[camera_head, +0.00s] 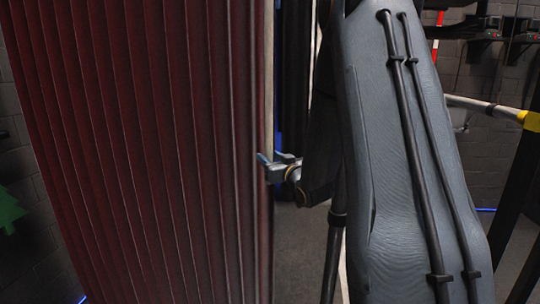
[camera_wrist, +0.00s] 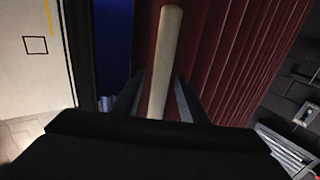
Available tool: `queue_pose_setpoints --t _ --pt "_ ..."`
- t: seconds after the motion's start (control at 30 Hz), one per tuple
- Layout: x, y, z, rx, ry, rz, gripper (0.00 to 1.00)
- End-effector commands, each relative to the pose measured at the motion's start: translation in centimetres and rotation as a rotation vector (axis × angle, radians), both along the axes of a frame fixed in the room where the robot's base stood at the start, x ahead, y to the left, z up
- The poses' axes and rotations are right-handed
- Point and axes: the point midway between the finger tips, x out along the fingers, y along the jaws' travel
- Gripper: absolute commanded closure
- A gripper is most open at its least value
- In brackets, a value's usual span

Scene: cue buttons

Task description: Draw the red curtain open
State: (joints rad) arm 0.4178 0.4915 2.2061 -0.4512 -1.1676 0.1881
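The red curtain (camera_head: 150,150) hangs in upright pleats across the left half of the head view. Its pale edge bar (camera_head: 268,70) runs down its right side. In the wrist view the curtain (camera_wrist: 215,60) stands behind the beige bar (camera_wrist: 165,50), whose rounded top is visible. My gripper (camera_head: 275,163) is at the curtain's right edge, beside the bar. In the wrist view my gripper's two fingers (camera_wrist: 160,95) lie on either side of the bar and look apart, with a gap at the left finger. The bar's lower part is hidden by my gripper's body.
A pale panel (camera_wrist: 35,60) with a black square outline stands at the left in the wrist view. A yellow-banded rail (camera_head: 490,107) is at the right in the head view. Dark floor (camera_head: 300,250) shows between the curtain and my arm.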

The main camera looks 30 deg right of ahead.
Motion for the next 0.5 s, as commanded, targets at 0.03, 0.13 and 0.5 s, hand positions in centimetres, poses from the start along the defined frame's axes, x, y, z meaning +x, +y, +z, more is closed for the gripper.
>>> queue_pose_setpoints --t 0.03,0.13,0.5 --pt "0.35 0.02 0.02 0.0 0.001 0.001 0.61" --pt "0.69 0.03 -0.06 0.0 0.002 0.0 0.61" --pt "0.74 -0.01 -0.07 0.0 0.001 -0.001 0.83"
